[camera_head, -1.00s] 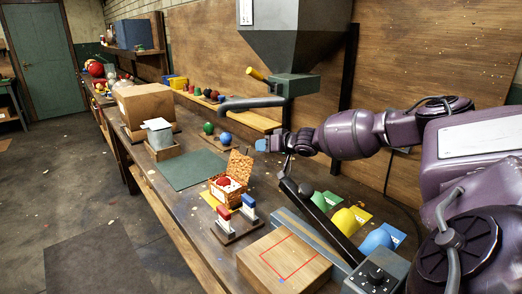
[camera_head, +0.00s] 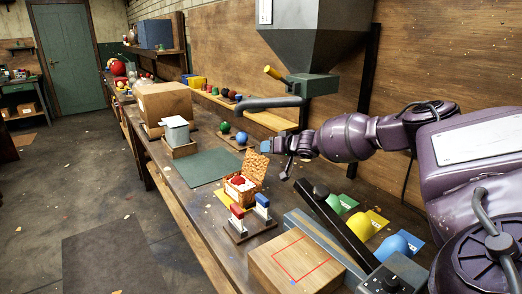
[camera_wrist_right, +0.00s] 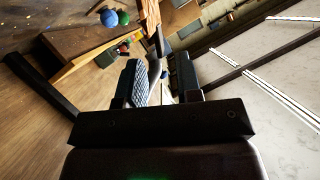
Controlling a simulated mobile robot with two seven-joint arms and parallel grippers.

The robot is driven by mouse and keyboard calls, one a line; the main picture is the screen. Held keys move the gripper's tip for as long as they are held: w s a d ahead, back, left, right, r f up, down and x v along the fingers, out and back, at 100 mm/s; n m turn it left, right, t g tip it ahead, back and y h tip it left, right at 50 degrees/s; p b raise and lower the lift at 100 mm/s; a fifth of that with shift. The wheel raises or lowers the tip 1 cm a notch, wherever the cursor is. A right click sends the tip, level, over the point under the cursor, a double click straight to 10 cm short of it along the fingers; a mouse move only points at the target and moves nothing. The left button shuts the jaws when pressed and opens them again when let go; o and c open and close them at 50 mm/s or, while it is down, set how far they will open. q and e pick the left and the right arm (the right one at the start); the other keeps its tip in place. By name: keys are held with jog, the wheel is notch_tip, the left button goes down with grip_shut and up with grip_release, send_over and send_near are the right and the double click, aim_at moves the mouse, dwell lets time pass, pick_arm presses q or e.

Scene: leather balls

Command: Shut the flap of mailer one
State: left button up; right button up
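A small brown cork-patterned mailer (camera_head: 240,190) stands on the long bench in the head view, with red and white contents showing inside. Its flap (camera_head: 257,167) stands up, open, at the back right side. It is the only such mailer I can make out; no number on it is readable. My right gripper (camera_head: 272,148) is above and behind the mailer, apart from the flap. In the right wrist view its two fingers (camera_wrist_right: 160,85) are spread with a gap between them and nothing held. The mailer is not clearly seen there. My left gripper is not in view.
A stand with red and blue blocks (camera_head: 236,226) is just in front of the mailer. A wooden block with a red outline (camera_head: 270,268) lies nearer. A grey hopper (camera_head: 315,50) with a spout hangs behind. A green mat (camera_head: 205,168) leaves free bench room left of the mailer.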

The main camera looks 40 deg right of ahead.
aim_at(256, 160)
jog(key=shift+b+x, duration=0.45)
jog(key=shift+x, duration=1.7)
jog(key=shift+c, duration=0.2)
grip_shut()
